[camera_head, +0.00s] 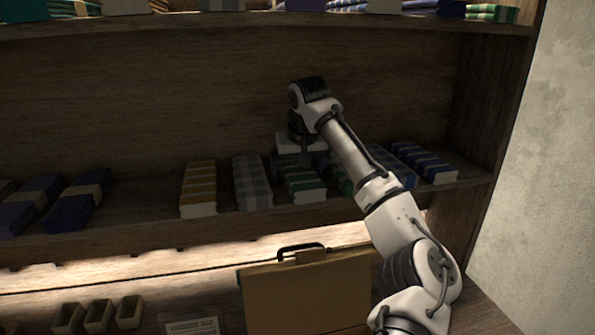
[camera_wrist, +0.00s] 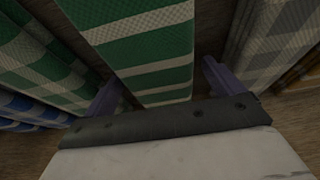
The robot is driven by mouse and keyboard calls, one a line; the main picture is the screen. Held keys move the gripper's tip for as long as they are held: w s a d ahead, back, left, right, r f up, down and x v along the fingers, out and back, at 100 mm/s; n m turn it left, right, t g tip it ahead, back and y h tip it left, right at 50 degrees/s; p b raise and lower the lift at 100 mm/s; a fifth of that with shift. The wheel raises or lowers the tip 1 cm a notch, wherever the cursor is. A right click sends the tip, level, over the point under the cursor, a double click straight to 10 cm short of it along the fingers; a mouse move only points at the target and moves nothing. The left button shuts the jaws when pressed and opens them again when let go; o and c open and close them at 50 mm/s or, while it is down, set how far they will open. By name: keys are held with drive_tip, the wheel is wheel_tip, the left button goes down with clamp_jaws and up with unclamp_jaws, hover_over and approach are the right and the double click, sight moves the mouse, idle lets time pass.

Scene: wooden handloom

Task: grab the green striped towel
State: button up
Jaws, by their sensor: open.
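The green striped towel (camera_head: 306,190), dark green with pale bands, lies folded on the middle shelf with its end towards the shelf's front edge. My gripper (camera_head: 300,163) is above its rear part, pointing down. In the wrist view the green striped towel (camera_wrist: 146,48) runs between the two purple fingers of my gripper (camera_wrist: 160,88), one on each side. The fingers are spread and a gap shows on the towel's right side. On the left the finger is very close to the towel; I cannot tell if it touches.
A grey checked towel (camera_head: 252,183) and a green-and-white checked towel (camera_wrist: 38,62) flank it closely. Blue striped towels (camera_head: 425,163) lie to the right, a yellow-brown one (camera_head: 199,190) to the left. The upper shelf (camera_head: 200,30) is above my arm. A brown case (camera_head: 308,295) stands below.

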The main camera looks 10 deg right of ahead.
drive_tip(key=c, duration=1.1)
drive_tip(key=shift+s+r+b, duration=0.15)
drive_tip(key=shift+b, duration=0.25)
